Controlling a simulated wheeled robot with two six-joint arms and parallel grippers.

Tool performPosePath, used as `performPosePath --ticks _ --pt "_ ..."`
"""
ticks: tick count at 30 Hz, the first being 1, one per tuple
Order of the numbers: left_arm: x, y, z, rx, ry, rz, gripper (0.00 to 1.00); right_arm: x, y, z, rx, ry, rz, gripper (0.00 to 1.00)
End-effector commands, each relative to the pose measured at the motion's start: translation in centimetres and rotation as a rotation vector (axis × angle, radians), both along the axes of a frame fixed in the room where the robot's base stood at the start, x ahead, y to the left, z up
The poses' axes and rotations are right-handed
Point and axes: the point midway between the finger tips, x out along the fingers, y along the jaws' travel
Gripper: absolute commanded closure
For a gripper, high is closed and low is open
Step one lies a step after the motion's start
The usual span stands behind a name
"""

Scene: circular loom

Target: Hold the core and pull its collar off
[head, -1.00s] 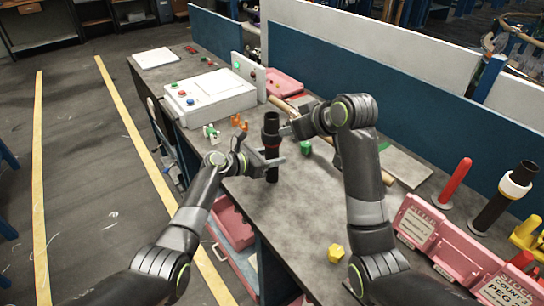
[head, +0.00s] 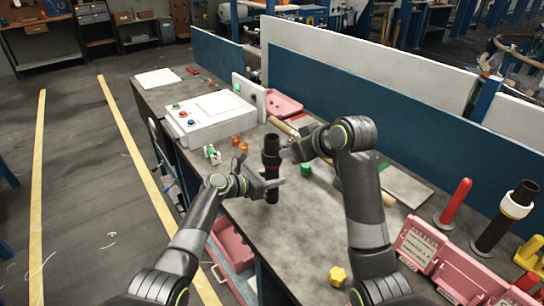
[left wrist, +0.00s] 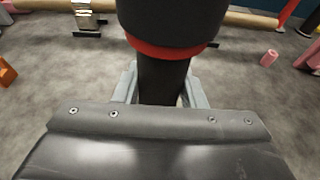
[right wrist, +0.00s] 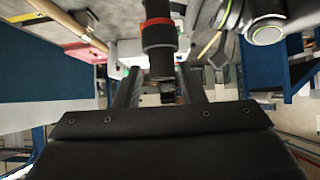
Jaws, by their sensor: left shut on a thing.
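The core (head: 272,193) is a dark upright post above the bench. Its collar (head: 271,152), a wider black sleeve with a red band at its lower end, sits around the upper part. In the left wrist view the collar (left wrist: 172,22) is above the fingers. My left gripper (head: 272,183) is shut on the core just below the red band. My right gripper (head: 285,153) is beside the collar's upper part, to its right. In the right wrist view its fingers (right wrist: 160,85) stand apart, with gaps either side of the collar (right wrist: 160,62). The core's foot is partly hidden.
A white control box (head: 210,117) with buttons stands on the bench behind. Small orange pieces (head: 240,145), a green block (head: 306,169) and a yellow piece (head: 337,276) lie about. Pink bins (head: 445,262), a red peg (head: 456,203) and a black post with a white ring (head: 507,215) stand right.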

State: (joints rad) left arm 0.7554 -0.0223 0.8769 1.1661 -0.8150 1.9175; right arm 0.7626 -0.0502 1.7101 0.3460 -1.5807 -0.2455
Motion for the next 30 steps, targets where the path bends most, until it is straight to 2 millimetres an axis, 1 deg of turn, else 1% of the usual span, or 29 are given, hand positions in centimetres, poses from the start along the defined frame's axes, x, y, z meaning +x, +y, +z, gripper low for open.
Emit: performPosePath --ticks 9,14,18,19,24,30 --pt "0.0 0.0 0.0 0.001 0.001 0.0 0.88 0.0 0.0 0.0 0.0 0.0 0.0 0.64" --pt "0.0 0.0 0.0 0.0 0.001 0.0 0.88 0.3 0.3 0.1 -0.003 0.021 -0.012 0.43" --pt "0.0 0.0 0.0 0.0 0.001 0.0 0.88 1.3 1.3 0.7 -0.021 0.111 -0.071 0.24" --pt "0.0 0.0 0.0 0.001 0.001 0.0 0.88 1.6 1.6 0.9 -0.027 0.138 -0.089 0.22" --pt "0.0 0.0 0.0 0.001 0.001 0.0 0.88 2.5 3.3 2.3 -0.08 0.299 -0.236 0.22" --pt "0.0 0.0 -0.1 0.001 0.001 0.0 0.88 2.5 4.5 4.1 -0.147 0.427 -0.409 0.22"
